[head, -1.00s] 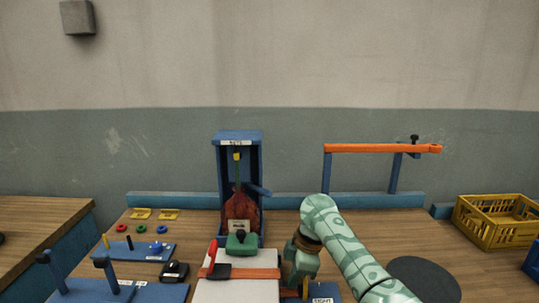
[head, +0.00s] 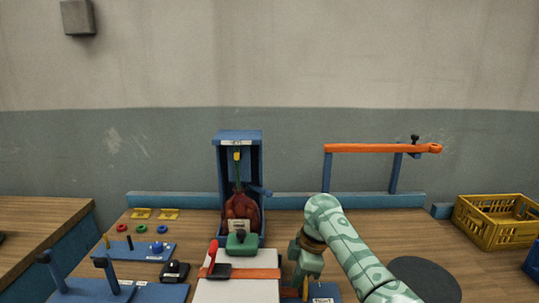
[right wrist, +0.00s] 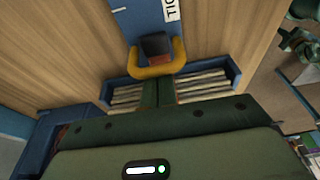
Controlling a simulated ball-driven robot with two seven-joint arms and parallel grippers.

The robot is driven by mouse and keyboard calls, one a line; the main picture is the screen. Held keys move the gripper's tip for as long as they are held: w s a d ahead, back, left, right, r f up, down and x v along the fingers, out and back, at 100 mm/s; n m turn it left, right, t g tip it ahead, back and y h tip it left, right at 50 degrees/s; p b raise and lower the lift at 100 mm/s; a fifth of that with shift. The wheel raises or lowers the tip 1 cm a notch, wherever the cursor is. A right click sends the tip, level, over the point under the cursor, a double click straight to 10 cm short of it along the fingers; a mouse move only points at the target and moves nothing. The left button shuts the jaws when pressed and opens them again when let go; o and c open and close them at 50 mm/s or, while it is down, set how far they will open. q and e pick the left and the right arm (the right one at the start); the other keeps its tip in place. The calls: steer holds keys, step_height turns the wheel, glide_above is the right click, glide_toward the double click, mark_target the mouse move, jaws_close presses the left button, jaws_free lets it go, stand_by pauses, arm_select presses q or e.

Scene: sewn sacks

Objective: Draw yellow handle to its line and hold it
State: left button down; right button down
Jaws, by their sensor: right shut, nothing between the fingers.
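The yellow handle (right wrist: 157,68) is a U-shaped bar around a dark block on a blue board (right wrist: 138,22). The board has a short white line (right wrist: 120,9) and a white label, partly cut off, that reads TIGHT in the head view (head: 322,300). My right gripper (right wrist: 166,88) is shut and empty, its fingertips close to the handle in the right wrist view; I cannot tell whether they touch it. In the head view my right gripper (head: 304,278) points down over the board and hides most of the handle. My left gripper is not in view.
A white block with an orange strap (head: 250,274) lies left of my right gripper. A blue stand (head: 257,150) holding a red sack is behind it. An orange bar (head: 375,148) on blue posts stands at back right. A dark disc (head: 425,278) lies to the right.

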steer(key=shift+d, duration=0.3)
steer(key=shift+d+r+p, duration=0.1)
steer(key=shift+d+p, duration=0.55)
steer(key=shift+d, duration=0.35)
steer(key=shift+d+p, duration=0.55)
steer(key=shift+d, duration=0.85)
